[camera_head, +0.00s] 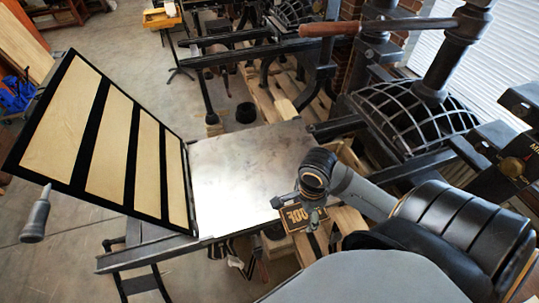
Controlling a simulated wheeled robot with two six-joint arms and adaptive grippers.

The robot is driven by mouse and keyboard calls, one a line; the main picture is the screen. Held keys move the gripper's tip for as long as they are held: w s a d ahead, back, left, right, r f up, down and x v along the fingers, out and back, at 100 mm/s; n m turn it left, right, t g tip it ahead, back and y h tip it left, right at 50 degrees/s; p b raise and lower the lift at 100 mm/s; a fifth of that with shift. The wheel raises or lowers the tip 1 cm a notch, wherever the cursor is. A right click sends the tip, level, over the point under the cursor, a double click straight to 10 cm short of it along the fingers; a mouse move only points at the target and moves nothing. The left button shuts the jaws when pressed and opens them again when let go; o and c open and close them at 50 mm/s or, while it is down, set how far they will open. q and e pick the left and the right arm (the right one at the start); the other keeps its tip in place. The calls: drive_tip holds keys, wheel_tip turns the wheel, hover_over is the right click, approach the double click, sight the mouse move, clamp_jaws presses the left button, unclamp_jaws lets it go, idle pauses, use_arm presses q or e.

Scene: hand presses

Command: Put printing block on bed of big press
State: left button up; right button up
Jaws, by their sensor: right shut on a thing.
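The printing block (297,219) is a small brown block with dark letter shapes on its face. My right gripper (305,204) is shut on it, with the arm coming in from the right. The block shows by the lower right edge of the big press's bed (235,175), a flat shiny grey plate. From this angle I cannot tell its height or whether it touches the bed. The fingers and wrist partly hide the block. My left gripper is not in view.
The press's dark ironwork (415,112) stands behind right. Another press (265,35) is at the back. The bed's upper surface is bare.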

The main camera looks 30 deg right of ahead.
drive_tip(key=w+f, duration=0.2)
drive_tip(key=w, duration=0.2)
drive_tip(key=w+f, duration=0.3)
drive_tip(key=w, duration=0.1)
drive_tip(key=w+a+f, duration=0.1)
drive_tip(key=w+f, duration=0.2)
drive_tip(key=w, duration=0.1)
drive_tip(key=shift+w+b, duration=0.1)
drive_tip(key=shift+b, duration=0.3)
drive_tip(key=shift+w+f, duration=0.3)
drive_tip(key=shift+f, duration=0.1)
drive_tip(key=shift+w+a+f, duration=0.1)
drive_tip(key=shift+w+f, duration=0.05)
drive_tip(key=shift+f, duration=0.05)
wheel_tip(320, 180, down, 2)
drive_tip(key=shift+f+p, duration=0.2)
drive_tip(key=shift+p, duration=0.65)
drive_tip(key=shift+w+f, duration=0.1)
drive_tip(key=shift+f, duration=0.25)
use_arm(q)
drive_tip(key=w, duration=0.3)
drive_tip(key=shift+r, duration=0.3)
use_arm(e)
drive_tip(key=shift+f, duration=0.1)
